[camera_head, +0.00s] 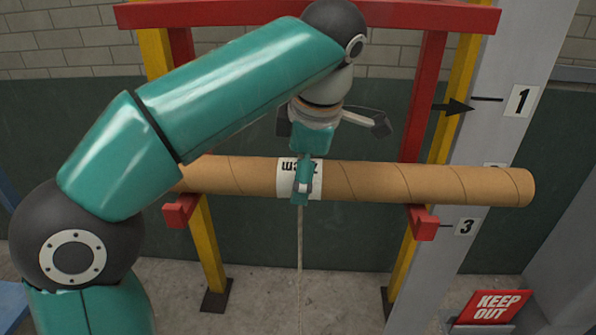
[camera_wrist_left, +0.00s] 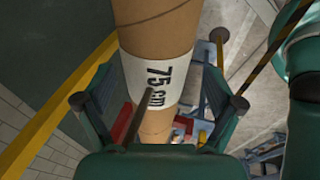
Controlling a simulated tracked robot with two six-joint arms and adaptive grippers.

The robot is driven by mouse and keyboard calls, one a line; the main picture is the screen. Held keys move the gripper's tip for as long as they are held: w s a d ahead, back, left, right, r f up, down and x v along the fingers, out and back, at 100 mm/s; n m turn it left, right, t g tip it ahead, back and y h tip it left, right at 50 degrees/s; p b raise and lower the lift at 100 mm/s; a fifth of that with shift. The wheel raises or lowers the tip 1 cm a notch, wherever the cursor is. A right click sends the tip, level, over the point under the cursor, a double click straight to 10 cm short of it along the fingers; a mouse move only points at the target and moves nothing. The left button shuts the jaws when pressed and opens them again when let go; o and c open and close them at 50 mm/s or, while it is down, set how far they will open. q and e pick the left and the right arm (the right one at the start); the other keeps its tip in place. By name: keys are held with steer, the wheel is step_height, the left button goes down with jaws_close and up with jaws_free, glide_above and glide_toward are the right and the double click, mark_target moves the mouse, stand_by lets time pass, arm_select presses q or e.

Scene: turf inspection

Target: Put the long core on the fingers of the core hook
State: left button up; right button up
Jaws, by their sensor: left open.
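The long core is a brown cardboard tube (camera_head: 440,183) with a white "75 cm" label (camera_head: 285,178). It lies level across the core hook's two red fingers, the left one (camera_head: 182,210) and the right one (camera_head: 424,222), and appears to rest on them behind their tips. Its left end is hidden behind my arm. My left gripper (camera_head: 303,188) is at the label, coming from above. In the left wrist view its open jaws (camera_wrist_left: 158,112) stand on either side of the core (camera_wrist_left: 160,40). My right gripper is not in view.
The hook's frame has a red top beam (camera_head: 430,16) and yellow posts (camera_head: 209,250). A grey post (camera_head: 490,140) with number plates stands right, near the core's right end. A thin cord (camera_head: 300,255) hangs below the gripper. A red KEEP OUT sign (camera_head: 493,306) is low at right.

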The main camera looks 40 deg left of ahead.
arm_select(q)
steer(key=p+v, duration=0.1)
steer(key=v, duration=0.6)
steer(key=shift+f, duration=0.15)
stand_by(0.3)
